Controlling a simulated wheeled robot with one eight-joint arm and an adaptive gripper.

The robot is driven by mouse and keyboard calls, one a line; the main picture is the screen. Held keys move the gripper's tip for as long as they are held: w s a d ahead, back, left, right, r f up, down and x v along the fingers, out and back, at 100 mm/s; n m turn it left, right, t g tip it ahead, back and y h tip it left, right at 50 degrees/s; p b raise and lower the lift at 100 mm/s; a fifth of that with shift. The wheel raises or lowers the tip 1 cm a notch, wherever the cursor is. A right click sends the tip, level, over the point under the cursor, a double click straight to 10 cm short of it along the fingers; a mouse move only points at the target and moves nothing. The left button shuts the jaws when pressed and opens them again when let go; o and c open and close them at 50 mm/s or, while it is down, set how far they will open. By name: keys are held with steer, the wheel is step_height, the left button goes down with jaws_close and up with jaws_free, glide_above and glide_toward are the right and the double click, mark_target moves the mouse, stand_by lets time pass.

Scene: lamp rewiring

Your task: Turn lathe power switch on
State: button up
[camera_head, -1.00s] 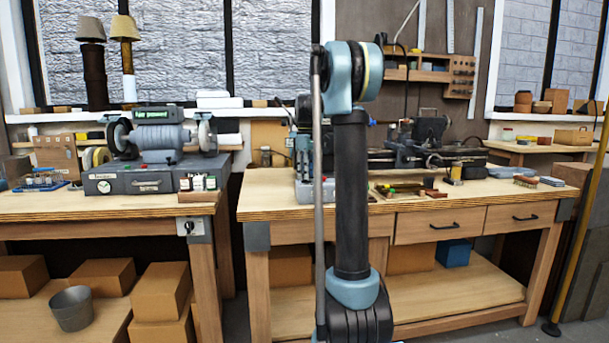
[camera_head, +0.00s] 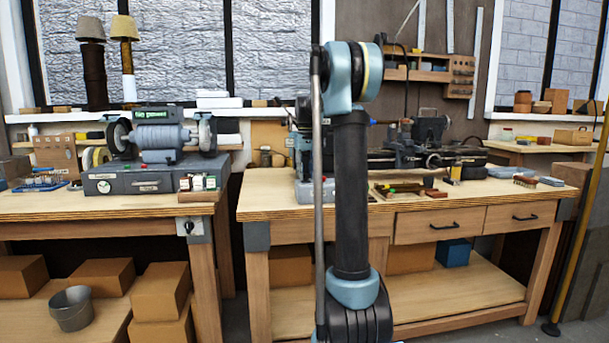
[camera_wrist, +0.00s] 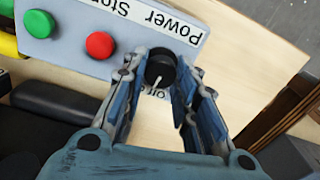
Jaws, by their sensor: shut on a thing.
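In the wrist view, a black round power switch knob (camera_wrist: 160,70) with a white pointer line sits on a grey control panel (camera_wrist: 70,22). The two fingers of my gripper (camera_wrist: 160,82) are closed around the knob, one on each side. The panel carries a label reading "Power" and "Stop" (camera_wrist: 140,14), upside down here. A red button (camera_wrist: 100,45) and a green button (camera_wrist: 39,24) lie to the left of the knob. The lathe (camera_head: 420,150) stands on the right-hand bench in the head view. My arm hides my gripper and the knob there.
The right-hand bench (camera_head: 270,192) holds small tools in front of the lathe. A bench grinder (camera_head: 160,135) stands on the left bench. A yellow pole (camera_head: 580,210) rises at the far right. Boxes and a metal bucket (camera_head: 71,308) are low at the left.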

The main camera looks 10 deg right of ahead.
steer(key=m, duration=0.3)
steer(key=shift+m, duration=2.3)
steer(key=o, duration=1)
steer(key=shift+o, duration=0.2)
steer(key=shift+r, duration=0.15)
step_height(320, 180, up, 12)
steer(key=shift+f, duration=0.2)
